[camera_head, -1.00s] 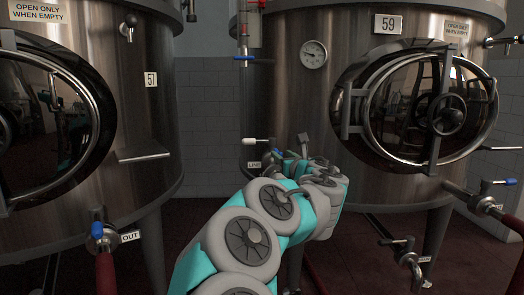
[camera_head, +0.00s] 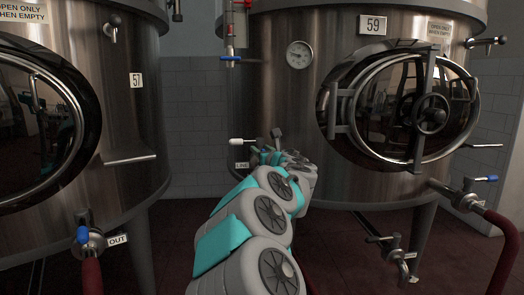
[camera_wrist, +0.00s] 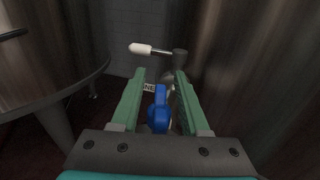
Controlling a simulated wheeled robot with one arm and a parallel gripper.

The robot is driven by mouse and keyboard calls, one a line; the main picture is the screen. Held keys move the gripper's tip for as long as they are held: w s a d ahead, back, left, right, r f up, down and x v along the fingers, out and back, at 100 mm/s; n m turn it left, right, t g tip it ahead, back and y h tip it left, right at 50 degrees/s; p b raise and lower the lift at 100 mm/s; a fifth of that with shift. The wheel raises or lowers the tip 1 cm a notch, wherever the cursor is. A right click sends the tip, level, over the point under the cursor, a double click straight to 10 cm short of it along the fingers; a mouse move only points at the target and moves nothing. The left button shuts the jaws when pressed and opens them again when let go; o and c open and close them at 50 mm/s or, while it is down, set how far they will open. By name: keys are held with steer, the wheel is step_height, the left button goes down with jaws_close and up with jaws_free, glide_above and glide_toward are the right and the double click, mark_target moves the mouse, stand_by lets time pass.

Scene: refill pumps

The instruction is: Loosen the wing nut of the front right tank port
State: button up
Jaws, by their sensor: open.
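A blue part (camera_wrist: 158,110), shaped like an upright wing or short lever, lies between the fingers of my gripper (camera_wrist: 160,78) in the wrist view. I take it for the wing nut, but its lower end is hidden. My gripper is open, with a green finger on each side of the blue part and no clear contact. Behind it are a metal fitting and a partly covered label (camera_wrist: 149,87). In the head view this port is mostly hidden by my arm, beside the LINE label (camera_head: 242,165) at the right tank (camera_head: 285,105).
A white-handled valve (camera_wrist: 141,49) sticks out just beyond the fingertips; it also shows in the head view (camera_head: 237,141). The left tank (camera_head: 135,120) stands to the left, with a blue-handled OUT valve (camera_head: 84,236). A gap with tiled wall (camera_head: 195,110) separates the tanks.

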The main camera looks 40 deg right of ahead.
jaws_close()
stand_by(0.3)
stand_by(0.3)
